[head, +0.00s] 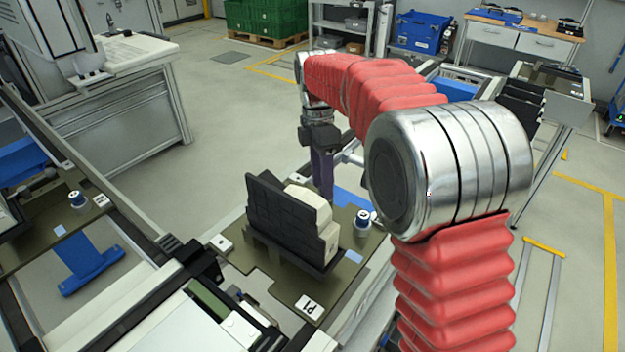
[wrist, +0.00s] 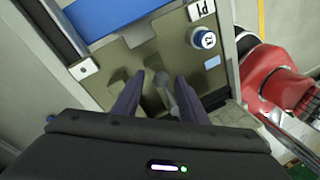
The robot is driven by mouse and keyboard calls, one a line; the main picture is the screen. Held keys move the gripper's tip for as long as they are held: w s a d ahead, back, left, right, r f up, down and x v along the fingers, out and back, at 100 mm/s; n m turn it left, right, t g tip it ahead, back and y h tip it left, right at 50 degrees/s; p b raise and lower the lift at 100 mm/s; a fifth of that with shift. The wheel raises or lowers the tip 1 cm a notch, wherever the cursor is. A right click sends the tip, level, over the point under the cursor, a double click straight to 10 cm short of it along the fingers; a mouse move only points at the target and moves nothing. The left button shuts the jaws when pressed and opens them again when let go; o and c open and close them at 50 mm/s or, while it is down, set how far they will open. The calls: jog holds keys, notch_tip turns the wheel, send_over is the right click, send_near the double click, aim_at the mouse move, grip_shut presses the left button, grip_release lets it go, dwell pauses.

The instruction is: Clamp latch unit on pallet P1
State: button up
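Pallet P1 (head: 270,290) is a dark olive plate with a white P1 tag (head: 309,307). On it stands a black slatted fixture (head: 280,218) with cream blocks (head: 327,235) against its right side. My gripper (head: 323,188) points down behind the fixture, at the pallet's far side. In the wrist view its two purple fingers (wrist: 160,80) are spread apart. A grey lever-like piece with a rounded end (wrist: 164,88) shows between them; I cannot tell whether they touch it. The black fixture is not recognisable in the wrist view. A clamp on the latch unit cannot be made out.
A blue-and-white knob (head: 362,221) stands at the pallet's right edge, near a light blue patch (head: 354,256). A second pallet with a similar knob (head: 77,199) lies on the left rail. A grey workbench (head: 120,110) stands at left. Open floor (head: 235,120) lies behind.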

notch_tip(320, 180, up, 14)
jog(key=w+a, duration=0.1)
jog(key=w, duration=0.1)
jog(key=shift+w+f, duration=0.2)
jog(key=shift+f, duration=0.05)
dwell(0.6)
jog(key=shift+s, duration=0.1)
